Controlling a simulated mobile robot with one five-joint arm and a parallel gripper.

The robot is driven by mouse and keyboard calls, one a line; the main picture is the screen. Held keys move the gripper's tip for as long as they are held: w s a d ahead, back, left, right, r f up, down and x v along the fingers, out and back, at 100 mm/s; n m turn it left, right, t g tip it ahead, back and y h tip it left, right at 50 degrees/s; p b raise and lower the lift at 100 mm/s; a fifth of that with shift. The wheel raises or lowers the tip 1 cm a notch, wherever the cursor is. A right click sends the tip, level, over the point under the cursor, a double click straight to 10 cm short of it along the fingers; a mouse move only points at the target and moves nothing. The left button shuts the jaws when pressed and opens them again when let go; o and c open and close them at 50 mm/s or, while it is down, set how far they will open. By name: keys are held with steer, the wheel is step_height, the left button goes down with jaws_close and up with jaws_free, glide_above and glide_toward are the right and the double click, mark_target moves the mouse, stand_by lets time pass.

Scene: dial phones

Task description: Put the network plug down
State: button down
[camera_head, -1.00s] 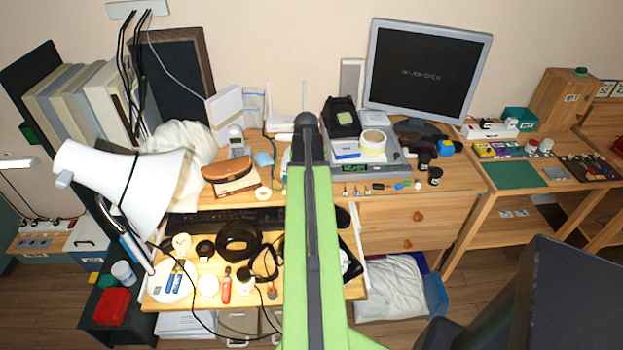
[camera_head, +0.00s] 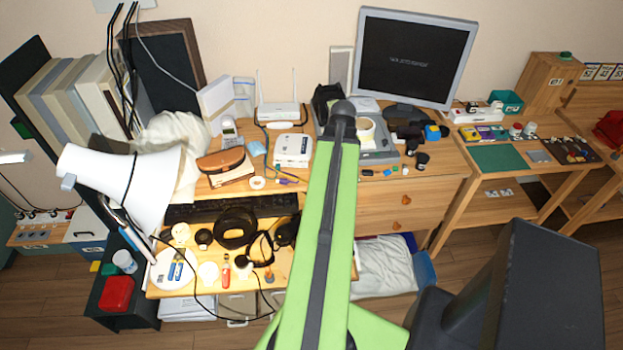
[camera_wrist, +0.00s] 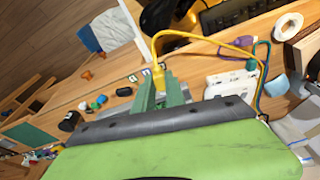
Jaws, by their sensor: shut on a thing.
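In the wrist view, my gripper (camera_wrist: 160,92) has its two green fingers closed on the yellow network plug (camera_wrist: 158,74). The plug's yellow cable (camera_wrist: 195,36) rises from it and arches to the right, over toward a white box (camera_wrist: 229,82). The plug is over the wooden desk top; I cannot tell whether it touches the wood. In the head view the gripper and plug are hidden behind my green arm. The white box (camera_head: 293,148) shows there just left of the arm.
Small coloured pieces (camera_wrist: 97,103) lie left of the gripper in the wrist view. A purple plug (camera_wrist: 236,53) and a blue pad (camera_wrist: 278,85) lie to the right. In the head view, a white router (camera_head: 282,112) stands behind the box, and the keyboard (camera_head: 232,207) lies on a lower shelf.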

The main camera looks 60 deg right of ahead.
steer(key=w+f+b, duration=0.1)
steer(key=w+f, duration=0.1)
steer(key=w, duration=0.1)
steer(key=w+f+b, duration=0.2)
steer(key=w, duration=0.1)
steer(key=w+f+b, duration=0.2)
steer(key=w, duration=0.1)
steer(key=shift+w+a, duration=0.1)
steer(key=shift+w, duration=0.3)
step_height(320, 180, down, 4)
steer(key=b, duration=0.4)
steer(key=shift+f, duration=0.25)
steer(key=shift+r, duration=0.25)
steer(key=shift+f, duration=0.2)
steer(key=c, duration=1.4)
jaws_free()
steer(key=shift+r, duration=0.15)
